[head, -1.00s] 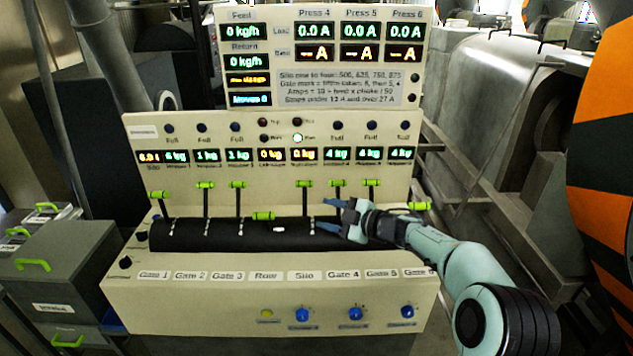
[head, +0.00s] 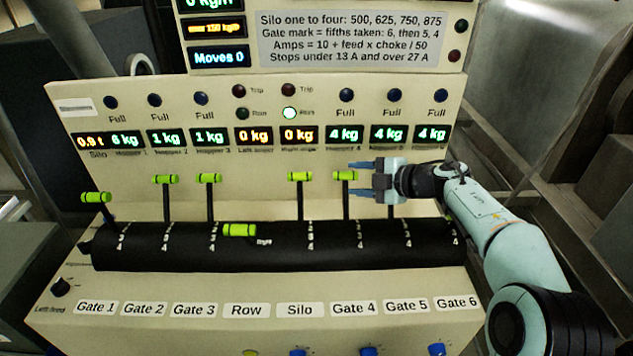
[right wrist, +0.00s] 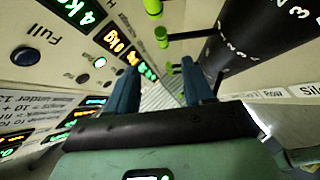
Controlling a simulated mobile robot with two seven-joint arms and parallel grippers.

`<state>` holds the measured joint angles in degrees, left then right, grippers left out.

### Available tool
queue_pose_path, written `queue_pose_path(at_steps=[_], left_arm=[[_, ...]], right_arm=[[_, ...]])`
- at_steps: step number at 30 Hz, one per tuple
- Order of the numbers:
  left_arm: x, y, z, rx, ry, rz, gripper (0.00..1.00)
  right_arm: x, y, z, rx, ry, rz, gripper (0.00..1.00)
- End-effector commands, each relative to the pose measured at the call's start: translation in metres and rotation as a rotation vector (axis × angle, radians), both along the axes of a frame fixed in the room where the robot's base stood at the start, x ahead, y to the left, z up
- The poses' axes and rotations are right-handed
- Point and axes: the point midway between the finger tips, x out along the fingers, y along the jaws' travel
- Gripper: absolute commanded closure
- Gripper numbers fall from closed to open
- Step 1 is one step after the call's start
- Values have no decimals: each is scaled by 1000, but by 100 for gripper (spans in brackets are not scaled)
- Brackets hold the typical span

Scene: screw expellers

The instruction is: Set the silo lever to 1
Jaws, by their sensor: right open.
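The silo lever (head: 300,177) has a green cross-grip on a dark stem. It stands upright above the Silo label (head: 300,310), rising from the black drum (head: 280,250). My right gripper (head: 356,180) is open, at grip height, to the right of the silo lever and apart from it. Its blue fingers point left, and in the picture their tips are at the green grip of the gate 4 lever (head: 345,175); I cannot tell if they touch. In the right wrist view, the open fingers (right wrist: 162,88) show no grip held between them. My left gripper is out of view.
The gate 3 lever (head: 209,178) and gate 2 lever (head: 165,179) stand to the left. The row lever's grip (head: 239,230) lies low at the drum. The gate 1 lever (head: 96,197) is at far left. The panel with displays (head: 270,135) rises close behind.

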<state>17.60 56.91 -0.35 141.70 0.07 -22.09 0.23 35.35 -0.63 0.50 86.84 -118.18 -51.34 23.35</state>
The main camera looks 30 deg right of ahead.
Motion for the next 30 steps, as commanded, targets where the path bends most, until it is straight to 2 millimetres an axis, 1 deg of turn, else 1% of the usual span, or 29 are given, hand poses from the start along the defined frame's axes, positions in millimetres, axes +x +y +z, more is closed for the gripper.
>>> queue_pose_path(at_steps=[1, 4, 8, 15, 21, 25, 30], left_arm=[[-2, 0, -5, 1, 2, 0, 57], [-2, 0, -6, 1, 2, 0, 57], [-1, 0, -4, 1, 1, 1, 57], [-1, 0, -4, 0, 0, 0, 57], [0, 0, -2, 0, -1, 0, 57], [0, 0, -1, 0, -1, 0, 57], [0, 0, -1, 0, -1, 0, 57]], right_arm=[[0, 1, -5, 0, -1, 1, 48], [4, 2, -8, 1, 1, 2, 48], [19, 8, -14, 1, 2, 5, 48], [64, 23, -34, 2, 2, 4, 48], [96, 34, -47, 2, -1, 2, 48], [109, 38, -52, 0, -1, 2, 48], [116, 40, -55, 0, -1, 2, 48]])
